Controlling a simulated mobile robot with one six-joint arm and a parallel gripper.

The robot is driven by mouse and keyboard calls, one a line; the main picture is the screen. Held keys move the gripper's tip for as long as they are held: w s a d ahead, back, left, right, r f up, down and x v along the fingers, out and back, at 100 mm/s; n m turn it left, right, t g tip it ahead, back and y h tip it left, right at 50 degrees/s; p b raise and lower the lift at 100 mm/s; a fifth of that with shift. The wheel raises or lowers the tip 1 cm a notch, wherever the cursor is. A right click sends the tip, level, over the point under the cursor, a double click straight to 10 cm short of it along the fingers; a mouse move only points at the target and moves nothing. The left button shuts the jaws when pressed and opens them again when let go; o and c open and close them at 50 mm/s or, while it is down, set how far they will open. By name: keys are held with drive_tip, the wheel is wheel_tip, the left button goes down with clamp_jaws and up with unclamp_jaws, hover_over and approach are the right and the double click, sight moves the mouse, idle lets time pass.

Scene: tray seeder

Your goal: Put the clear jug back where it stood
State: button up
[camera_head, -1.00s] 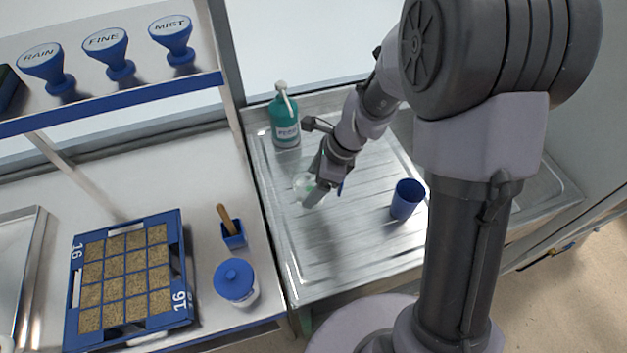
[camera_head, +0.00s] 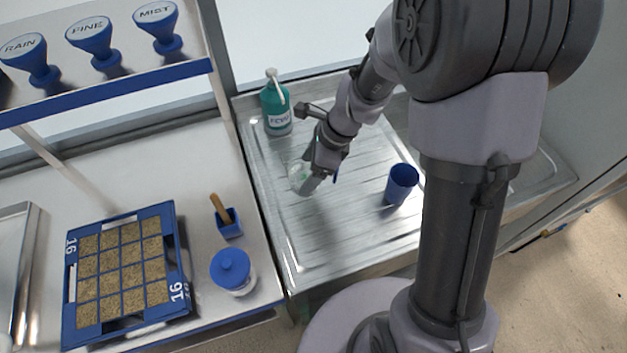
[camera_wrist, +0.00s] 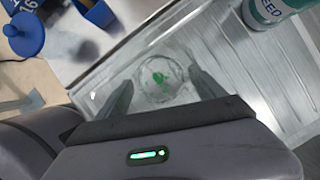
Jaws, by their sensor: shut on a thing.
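The clear jug (camera_head: 299,176) is see-through and small on the ribbed metal draining board, below the teal bottle in the head view. In the wrist view the jug (camera_wrist: 158,78) shows as a round clear outline with a green mark inside, between the two fingers. My gripper (camera_head: 313,181) is shut on the jug, and its fingers (camera_wrist: 163,97) lie on either side of it. I cannot tell whether the jug's base touches the board.
A teal bottle (camera_head: 277,108) stands behind the jug, and a blue cup (camera_head: 401,184) stands to its right. On the left bench are a blue-lidded pot (camera_head: 233,272), a small blue holder (camera_head: 229,224) and a seed tray (camera_head: 70,325). The front of the draining board (camera_head: 340,245) is clear.

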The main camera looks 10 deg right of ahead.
drive_tip(key=s+d+n+g+b, duration=0.1)
drive_tip(key=s+d+n+b, duration=0.3)
drive_tip(key=s, duration=0.7)
drive_tip(key=s+d+n+g+b, duration=0.1)
drive_tip(key=s+d+b, duration=0.1)
drive_tip(key=s+b, duration=0.6)
drive_tip(key=w+p, duration=0.2)
drive_tip(key=p, duration=1.4)
drive_tip(key=shift+w+a, duration=0.2)
drive_tip(key=w, duration=0.3)
drive_tip(key=w+f, duration=0.1)
drive_tip(key=w, duration=0.3)
drive_tip(key=w+a+f+b, duration=0.1)
drive_tip(key=w, duration=0.2)
drive_tip(key=shift+w+a, duration=0.1)
drive_tip(key=shift+w, duration=0.25)
drive_tip(key=shift+f+b, duration=0.65)
drive_tip(key=shift+f, duration=0.8)
